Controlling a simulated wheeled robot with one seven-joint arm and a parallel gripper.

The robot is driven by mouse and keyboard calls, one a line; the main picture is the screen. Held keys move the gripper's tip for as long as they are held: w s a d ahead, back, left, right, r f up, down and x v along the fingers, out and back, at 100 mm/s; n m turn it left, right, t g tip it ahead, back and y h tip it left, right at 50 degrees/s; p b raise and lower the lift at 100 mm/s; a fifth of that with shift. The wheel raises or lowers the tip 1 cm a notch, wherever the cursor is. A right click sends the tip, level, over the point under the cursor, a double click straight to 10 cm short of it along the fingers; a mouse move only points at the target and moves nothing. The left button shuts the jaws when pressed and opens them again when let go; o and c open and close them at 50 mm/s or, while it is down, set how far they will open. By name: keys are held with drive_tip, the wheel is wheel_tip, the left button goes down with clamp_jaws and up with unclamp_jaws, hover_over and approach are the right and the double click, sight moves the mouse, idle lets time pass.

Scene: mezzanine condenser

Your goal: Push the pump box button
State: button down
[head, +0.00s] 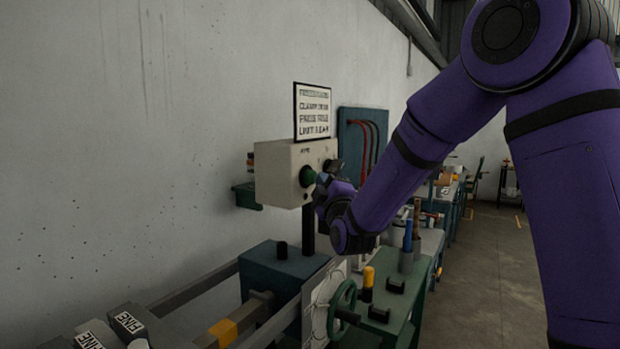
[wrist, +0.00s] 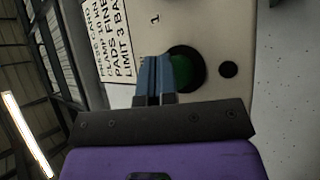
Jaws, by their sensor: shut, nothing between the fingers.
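The pump box (head: 283,172) is a cream box on a dark post, with a printed sign above it. Its round green button (head: 307,176) sits in a dark ring on the front face. In the wrist view the green button (wrist: 186,72) shows just right of the fingertips, partly hidden by them. My gripper (head: 322,181) is shut and empty, its blue fingers (wrist: 157,75) right at the button in the wrist view. I cannot tell whether the fingertips touch or press the button.
The sign (head: 312,111) stands on top of the box. A green handwheel (head: 341,308) and a machine with a dark blue-green block (head: 283,268) are below. A blue-green panel with red hoses (head: 362,138) is behind. Open floor (head: 490,262) lies to the right.

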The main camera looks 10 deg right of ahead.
drive_tip(key=shift+w+a, duration=0.2)
idle(0.4)
drive_tip(key=shift+s+d, duration=0.1)
drive_tip(key=shift+s, duration=0.05)
drive_tip(key=shift+s+d, duration=0.65)
drive_tip(key=shift+s+d, duration=2.1)
